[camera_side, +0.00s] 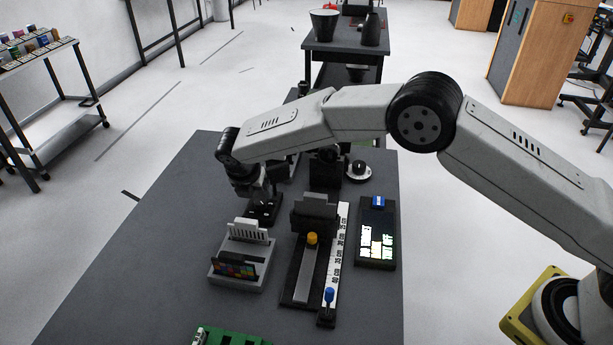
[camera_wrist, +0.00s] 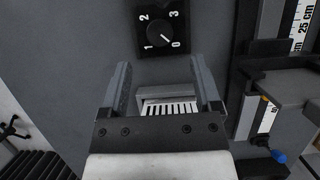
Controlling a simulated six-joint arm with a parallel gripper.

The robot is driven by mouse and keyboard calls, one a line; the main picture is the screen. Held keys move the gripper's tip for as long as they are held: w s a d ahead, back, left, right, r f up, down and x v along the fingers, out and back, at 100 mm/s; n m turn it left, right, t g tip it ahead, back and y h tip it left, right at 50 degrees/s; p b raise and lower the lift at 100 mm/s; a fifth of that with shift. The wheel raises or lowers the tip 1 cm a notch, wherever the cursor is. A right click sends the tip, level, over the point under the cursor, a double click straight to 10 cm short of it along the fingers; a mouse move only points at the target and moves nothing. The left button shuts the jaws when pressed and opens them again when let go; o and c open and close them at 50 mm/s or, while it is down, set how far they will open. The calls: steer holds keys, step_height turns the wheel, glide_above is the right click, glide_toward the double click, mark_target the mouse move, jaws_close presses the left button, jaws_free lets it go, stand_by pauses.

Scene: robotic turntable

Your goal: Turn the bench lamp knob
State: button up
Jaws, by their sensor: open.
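A black knob (camera_wrist: 163,36) with a white pointer line sits on a black plate marked 0 to 3 in the wrist view. Its pointer aims near the 0. In the side view the black plate (camera_side: 264,211) lies on the dark table, partly behind my gripper (camera_side: 260,196). My gripper also shows in the wrist view (camera_wrist: 158,62), with its two fingers spread apart and nothing between their tips. The knob is just beyond the fingertips in that view. The knob is too small and covered to read in the side view.
A grey holder with a white slotted part (camera_side: 248,233) stands close in front of my gripper. The table's left side is clear.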

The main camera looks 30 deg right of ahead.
mark_target(260, 202)
steer(key=shift+x, duration=3)
jaws_close()
steer(key=shift+m, duration=0.4)
steer(key=shift+w+m+g+h, duration=0.1)
steer(key=shift+m+g+h, duration=0.3)
steer(key=shift+m, duration=0.7)
steer(key=shift+w+m+g+h, duration=0.15)
steer(key=shift+m+g, duration=0.35)
steer(key=shift+m, duration=0.6)
steer(key=shift+s+m, duration=0.1)
steer(key=shift+m, duration=0.3)
